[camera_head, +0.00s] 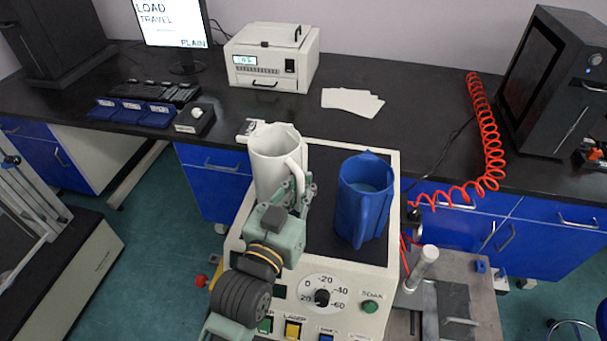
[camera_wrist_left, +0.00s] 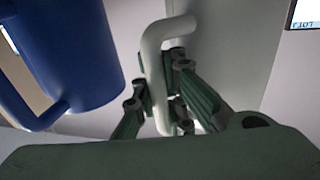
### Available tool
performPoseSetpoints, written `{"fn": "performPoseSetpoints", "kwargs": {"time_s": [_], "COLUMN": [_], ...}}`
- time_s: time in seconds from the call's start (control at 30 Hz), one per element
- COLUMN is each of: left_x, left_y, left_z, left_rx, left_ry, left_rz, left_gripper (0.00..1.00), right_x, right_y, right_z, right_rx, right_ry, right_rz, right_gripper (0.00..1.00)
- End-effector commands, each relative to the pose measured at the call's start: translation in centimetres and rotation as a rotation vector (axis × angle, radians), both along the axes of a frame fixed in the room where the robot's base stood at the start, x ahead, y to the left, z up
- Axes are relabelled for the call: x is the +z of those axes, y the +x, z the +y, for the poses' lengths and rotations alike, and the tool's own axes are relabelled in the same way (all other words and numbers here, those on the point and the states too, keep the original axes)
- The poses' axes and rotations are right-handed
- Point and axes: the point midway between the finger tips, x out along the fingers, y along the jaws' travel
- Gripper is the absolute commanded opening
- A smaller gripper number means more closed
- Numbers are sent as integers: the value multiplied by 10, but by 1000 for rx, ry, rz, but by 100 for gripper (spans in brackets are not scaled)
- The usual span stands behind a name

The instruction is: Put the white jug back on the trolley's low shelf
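The white jug (camera_head: 272,165) is over the left part of the dial machine's black top in the head view. Its handle (camera_head: 300,165) faces right. My left gripper (camera_head: 298,192) is at this handle. In the left wrist view its fingers (camera_wrist_left: 160,95) lie closed around the white handle (camera_wrist_left: 154,60), one on each side. The white jug's body (camera_wrist_left: 225,50) is behind them. Whether the jug's base touches the top is hidden by my arm. No low trolley shelf can be made out. My right gripper is not in view.
A blue jug (camera_head: 365,200) stands close to the right on the black top; it also shows in the left wrist view (camera_wrist_left: 75,50). The dial machine (camera_head: 345,284) has knobs in front. Behind is a black bench (camera_head: 420,130) with a white instrument (camera_head: 270,58), papers and a red coiled hose (camera_head: 490,150).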

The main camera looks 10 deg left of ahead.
Motion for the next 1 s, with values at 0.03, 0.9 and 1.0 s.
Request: {"fn": "performPoseSetpoints", "kwargs": {"time_s": [0.03,0.9,1.0], "left_x": [2,-39,-39], "left_y": [0,-1,-1], "left_z": [1,0,0], "left_rx": [2,0,0], "left_ry": [2,0,0], "left_rz": [-15,1,1], "left_gripper": [0,11,20], "right_x": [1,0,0], "right_y": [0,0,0], "right_z": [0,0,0], "right_rx": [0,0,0], "right_ry": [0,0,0], "right_rz": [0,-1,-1], "right_gripper": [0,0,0]}}
